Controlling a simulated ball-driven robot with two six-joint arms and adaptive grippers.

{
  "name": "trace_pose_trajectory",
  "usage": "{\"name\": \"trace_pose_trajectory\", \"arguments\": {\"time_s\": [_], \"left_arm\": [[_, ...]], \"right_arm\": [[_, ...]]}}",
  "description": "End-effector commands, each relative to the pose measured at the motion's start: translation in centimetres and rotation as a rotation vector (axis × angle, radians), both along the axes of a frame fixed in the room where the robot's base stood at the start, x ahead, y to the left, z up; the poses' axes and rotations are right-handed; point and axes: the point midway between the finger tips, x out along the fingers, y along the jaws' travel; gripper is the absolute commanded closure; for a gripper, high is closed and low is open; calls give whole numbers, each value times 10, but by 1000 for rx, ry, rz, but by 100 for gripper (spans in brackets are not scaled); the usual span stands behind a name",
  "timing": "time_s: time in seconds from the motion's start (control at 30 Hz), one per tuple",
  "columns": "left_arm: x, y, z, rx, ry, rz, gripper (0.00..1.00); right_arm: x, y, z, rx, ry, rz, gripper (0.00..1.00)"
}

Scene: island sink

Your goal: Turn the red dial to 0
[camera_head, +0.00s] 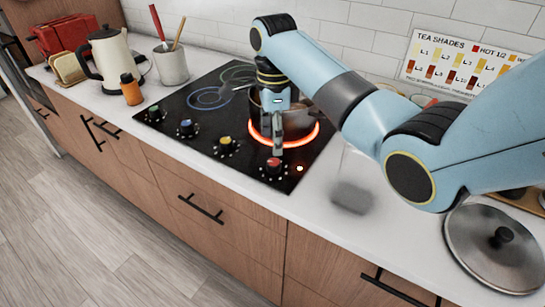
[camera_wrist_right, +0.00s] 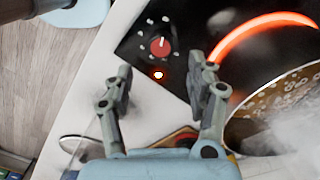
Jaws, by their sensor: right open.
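The red dial (camera_head: 273,164) sits at the front right corner of the black cooktop, the last in a row of coloured dials. In the right wrist view the red dial (camera_wrist_right: 160,47) has a white pointer line and pale marks around it; the numbers are too small to read. A small light glows beside it. My right gripper (camera_head: 278,150) is above and just behind the dial in the head view. In the right wrist view my right gripper (camera_wrist_right: 160,80) is open and empty, with the dial beyond its fingertips, apart from them. My left gripper is not in view.
A glowing red burner ring (camera_head: 312,138) with a steaming pot (camera_head: 299,118) on it is close to my right gripper. Yellow (camera_head: 226,143), blue and green dials line the cooktop's front edge. A lid (camera_head: 493,248) lies on the counter at right.

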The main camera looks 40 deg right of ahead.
Motion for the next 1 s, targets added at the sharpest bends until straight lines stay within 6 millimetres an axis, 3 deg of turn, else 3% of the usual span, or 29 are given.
{"name": "trace_pose_trajectory", "arguments": {"time_s": [0.13, 0.3, 0.5, 0.73, 1.0], "left_arm": [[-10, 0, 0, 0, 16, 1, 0], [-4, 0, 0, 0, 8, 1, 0], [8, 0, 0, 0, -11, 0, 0], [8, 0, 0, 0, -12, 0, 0], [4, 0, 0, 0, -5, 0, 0]], "right_arm": [[-2, 1, -32, 1, 3, 1, 44], [-3, 2, -59, 2, 1, 2, 44], [-3, 2, -72, 1, -1, 3, 44], [-3, 2, -73, 1, -1, 3, 44], [-3, 2, -72, 0, -2, 3, 76]]}}
